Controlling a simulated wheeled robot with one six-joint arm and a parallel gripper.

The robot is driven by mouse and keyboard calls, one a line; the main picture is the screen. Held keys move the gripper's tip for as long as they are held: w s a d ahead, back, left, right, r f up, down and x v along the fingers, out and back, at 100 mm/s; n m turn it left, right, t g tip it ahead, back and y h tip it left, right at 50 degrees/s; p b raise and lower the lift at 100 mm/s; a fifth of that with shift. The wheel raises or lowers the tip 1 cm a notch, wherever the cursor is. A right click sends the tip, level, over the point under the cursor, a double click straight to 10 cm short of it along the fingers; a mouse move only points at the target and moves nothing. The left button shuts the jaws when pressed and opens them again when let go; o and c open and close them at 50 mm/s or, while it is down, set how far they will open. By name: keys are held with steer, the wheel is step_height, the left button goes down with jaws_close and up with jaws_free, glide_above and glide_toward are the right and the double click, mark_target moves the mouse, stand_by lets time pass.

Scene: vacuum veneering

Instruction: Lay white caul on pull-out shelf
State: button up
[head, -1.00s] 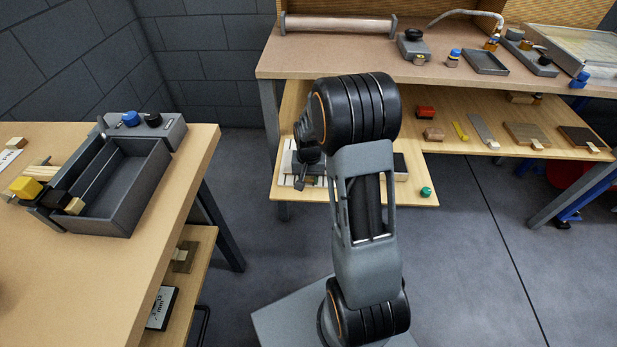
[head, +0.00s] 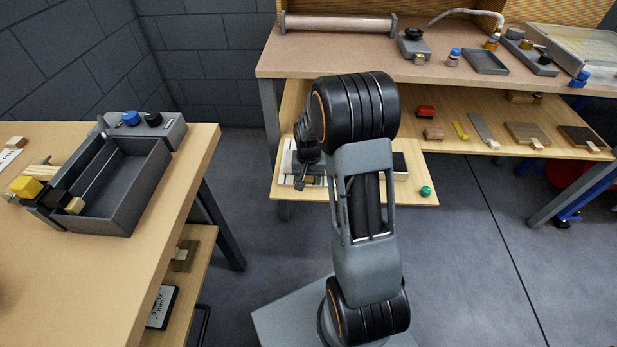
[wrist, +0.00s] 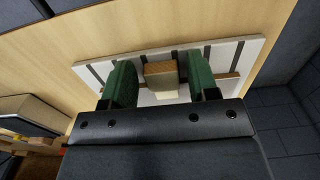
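The white caul (wrist: 225,56) is a pale, flat board with dark cross stripes and a small wooden block (wrist: 160,73) as its grip. It lies on the light wooden pull-out shelf (wrist: 130,20). In the wrist view, my gripper (wrist: 161,84) has its two green fingers on either side of the block, with a gap on both sides. It is open and holds nothing. The fingertips look close to the caul; whether they touch it I cannot tell. In the head view, the caul (head: 286,182) shows only in part at the shelf's (head: 410,196) left end, behind my arm.
A bench (head: 440,75) stands above the shelf, carrying a roller (head: 338,24) and small tools. A green knob (head: 426,190) sits near the shelf's front right corner. Several blocks and boards lie farther right. A table with a grey open box (head: 125,190) stands at left.

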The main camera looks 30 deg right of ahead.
steer(key=shift+o, duration=0.8)
step_height(320, 180, up, 14)
steer(key=p, duration=0.3)
steer(key=s+a+r+n+t+p, duration=0.1)
steer(key=s+a+r+n+p, duration=0.1)
steer(key=s+r+p, duration=0.3)
steer(key=s+a+r+n+t+p, duration=0.1)
steer(key=s+a+r+n+p, duration=0.1)
steer(key=s+a+r+p, duration=0.2)
steer(key=s+a+r+n+t+p, duration=0.1)
steer(key=s+r+p, duration=0.6)
steer(key=r, duration=0.9)
steer(key=a+n+p, duration=0.1)
steer(key=a+p, duration=0.1)
steer(key=shift+a+r+t, duration=0.25)
steer(key=shift+a+t, duration=0.05)
steer(key=shift+a, duration=0.05)
